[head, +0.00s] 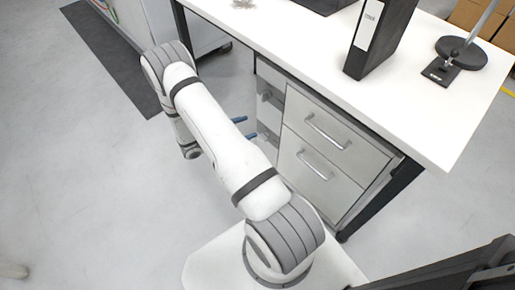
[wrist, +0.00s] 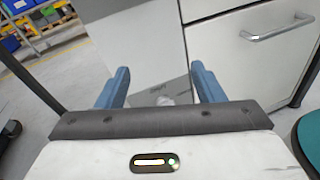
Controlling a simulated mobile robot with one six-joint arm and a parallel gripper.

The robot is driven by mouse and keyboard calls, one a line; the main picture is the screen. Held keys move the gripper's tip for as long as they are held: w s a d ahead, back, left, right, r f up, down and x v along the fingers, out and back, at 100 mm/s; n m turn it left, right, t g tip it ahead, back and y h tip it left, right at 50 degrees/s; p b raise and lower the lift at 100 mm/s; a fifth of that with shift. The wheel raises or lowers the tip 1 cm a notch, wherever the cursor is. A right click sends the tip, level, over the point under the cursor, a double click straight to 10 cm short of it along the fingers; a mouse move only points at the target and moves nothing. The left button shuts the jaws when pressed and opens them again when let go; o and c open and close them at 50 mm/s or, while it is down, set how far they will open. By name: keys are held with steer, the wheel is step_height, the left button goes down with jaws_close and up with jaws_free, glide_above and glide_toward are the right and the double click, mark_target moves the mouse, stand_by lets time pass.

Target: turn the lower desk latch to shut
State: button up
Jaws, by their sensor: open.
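The desk's narrow grey front panel, left of the drawers, bears two small grey latches. The upper latch (head: 265,96) is clear of my arm in the head view. The lower latch (head: 264,131) is small and partly blocked by my gripper (head: 249,127), whose blue fingers point at the panel close by. In the wrist view my gripper (wrist: 161,88) is open, with the panel (wrist: 145,50) between and beyond its fingers. A small pale piece (wrist: 166,99), perhaps the lower latch, shows low between the fingers beside a dark marking. I cannot tell its turn angle or whether anything touches.
Two drawers with bar handles (head: 328,132) are right of the panel; one handle also shows in the wrist view (wrist: 276,28). A black binder (head: 380,40) and a lamp base (head: 462,53) stand on the white desktop (head: 290,45). Open floor lies left of the desk.

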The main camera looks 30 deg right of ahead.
mark_target(264, 137)
step_height(264, 137, down, 13)
steer(key=n+t+h+b, duration=0.1)
steer(key=n+t+b, duration=0.2)
steer(key=n+t, duration=0.1)
steer(key=d+b, duration=0.1)
steer(key=d, duration=0.6)
steer(key=shift+w+d+f+n+b, duration=0.3)
steer(key=shift+w+f+b, duration=0.1)
steer(key=shift+f, duration=0.05)
steer(key=shift+c, duration=0.2)
